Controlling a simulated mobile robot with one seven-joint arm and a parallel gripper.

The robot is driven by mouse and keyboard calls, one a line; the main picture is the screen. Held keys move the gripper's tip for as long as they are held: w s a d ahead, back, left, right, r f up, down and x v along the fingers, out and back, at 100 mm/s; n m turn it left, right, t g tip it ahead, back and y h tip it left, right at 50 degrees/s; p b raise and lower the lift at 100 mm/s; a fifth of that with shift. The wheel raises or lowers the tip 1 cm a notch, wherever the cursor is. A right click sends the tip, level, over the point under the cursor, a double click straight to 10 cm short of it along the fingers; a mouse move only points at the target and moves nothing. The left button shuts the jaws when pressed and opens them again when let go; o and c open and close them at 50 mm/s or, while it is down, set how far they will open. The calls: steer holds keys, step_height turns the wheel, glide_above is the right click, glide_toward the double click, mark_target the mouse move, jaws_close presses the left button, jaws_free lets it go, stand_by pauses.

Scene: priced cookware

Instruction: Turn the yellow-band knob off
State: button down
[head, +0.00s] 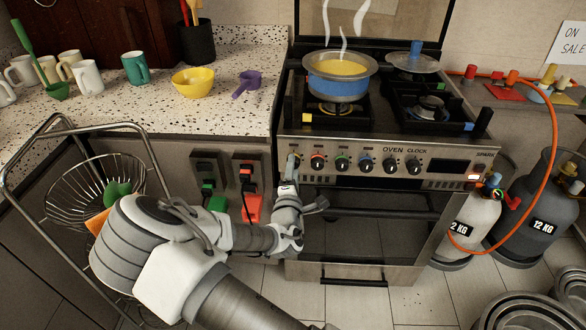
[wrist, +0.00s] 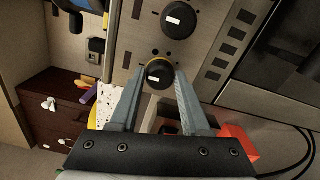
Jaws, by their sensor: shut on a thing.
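The yellow-band knob (wrist: 160,75) is at the left end of the stove's front panel, a dark knob with a yellow ring and a small white mark on its face. In the wrist view my gripper (wrist: 160,82) has one finger on each side of it, shut on it. In the head view my gripper (head: 291,174) reaches up to this knob (head: 293,160) and partly covers it. A blue pot (head: 338,86) with yellow contents steams on the front left burner, with an orange glow beneath. A yellow tag (head: 306,118) marks that stove corner.
Red (head: 317,162), green (head: 342,163) and blue (head: 366,165) banded knobs sit close to the right. The oven handle (head: 380,214) runs below. A red switch box (head: 251,204) hangs left of the stove. Gas cylinders (head: 474,222) stand at right.

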steer(key=shift+c, duration=1.9)
jaws_free()
steer(key=shift+s, duration=0.15)
steer(key=s+p, duration=0.2)
steer(key=s, duration=1.5)
steer(key=shift+a, duration=0.25)
